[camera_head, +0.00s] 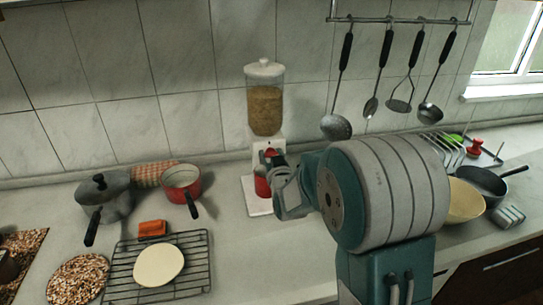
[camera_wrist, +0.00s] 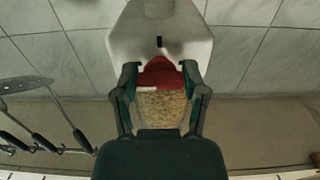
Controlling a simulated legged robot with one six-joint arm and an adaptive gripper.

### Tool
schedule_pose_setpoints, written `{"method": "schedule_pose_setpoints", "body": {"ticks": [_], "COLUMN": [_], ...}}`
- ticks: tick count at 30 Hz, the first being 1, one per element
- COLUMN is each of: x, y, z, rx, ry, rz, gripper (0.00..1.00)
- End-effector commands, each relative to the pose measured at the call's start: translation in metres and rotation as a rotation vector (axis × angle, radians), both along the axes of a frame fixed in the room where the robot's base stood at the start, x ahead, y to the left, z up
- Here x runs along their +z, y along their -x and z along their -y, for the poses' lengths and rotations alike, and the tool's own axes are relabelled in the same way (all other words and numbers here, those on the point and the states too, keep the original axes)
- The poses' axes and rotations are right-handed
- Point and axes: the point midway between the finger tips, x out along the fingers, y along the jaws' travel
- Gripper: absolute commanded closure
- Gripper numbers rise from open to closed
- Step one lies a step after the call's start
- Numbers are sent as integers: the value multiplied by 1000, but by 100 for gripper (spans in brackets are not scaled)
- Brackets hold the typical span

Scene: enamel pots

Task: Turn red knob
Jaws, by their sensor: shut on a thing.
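A cereal dispenser (camera_head: 265,105) with a clear grain-filled container and a white body stands against the tiled wall. Its red knob (camera_head: 270,153) is mostly hidden by my gripper in the head view. In the wrist view, which looks upside down, the red knob (camera_wrist: 160,74) sits between the two fingers of my gripper (camera_wrist: 160,80). The fingers are closed on its sides. In the head view my gripper (camera_head: 270,165) is at the front of the dispenser. A red part, perhaps a cup (camera_head: 262,187), shows below it above the white base.
A grey pot (camera_head: 105,195) and a red pan (camera_head: 181,184) stand left. A wire rack (camera_head: 190,265) with a pale round (camera_head: 158,265) lies in front of them. Utensils (camera_head: 390,75) hang at upper right. A yellow bowl (camera_head: 465,203) and dark pan (camera_head: 482,181) stand right.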

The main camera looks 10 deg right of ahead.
Motion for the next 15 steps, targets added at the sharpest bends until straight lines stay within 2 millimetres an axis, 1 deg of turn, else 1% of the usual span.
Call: {"method": "schedule_pose_setpoints", "body": {"ticks": [10, 11, 12, 13, 15], "x": [-1, -1, -1, -1, 0], "y": [0, 0, 0, 0, 0], "z": [-1, -1, -1, -1, -1], "rx": [2, 2, 2, 2, 1], "ry": [-12, -12, -11, -11, -11], "rz": [-2, -2, -2, -2, -1], "gripper": [91, 30, 12, 9, 9]}}
